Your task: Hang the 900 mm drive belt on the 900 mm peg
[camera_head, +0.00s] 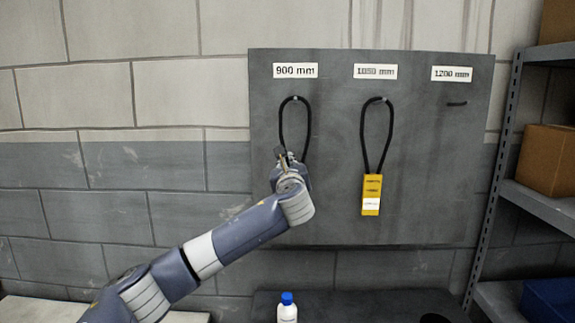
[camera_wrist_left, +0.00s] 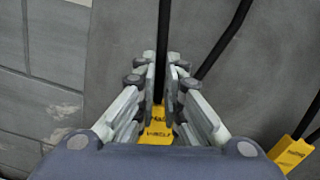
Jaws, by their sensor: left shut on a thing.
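The 900 mm drive belt (camera_head: 309,126) is a black loop below the 900 mm label (camera_head: 295,71). The top of the loop is at the 900 mm peg (camera_head: 296,98) and appears to pass over it; the contact is too small to be sure. My left gripper (camera_head: 281,156) is at the lower left of this loop, shut on one strand. In the left wrist view the strand (camera_wrist_left: 163,35) runs between the closed fingers (camera_wrist_left: 163,80). The belt's yellow sleeve (camera_wrist_left: 157,137) shows below them, partly hidden. My right gripper is in neither view.
A second belt (camera_head: 389,130) with a yellow sleeve (camera_head: 371,190) hangs under the middle label, close on the right. The 1200 mm peg (camera_head: 457,104) is bare. A white bottle with a blue cap (camera_head: 287,308) stands below the grey board (camera_head: 425,215). A shelf rack (camera_head: 540,205) is at the right.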

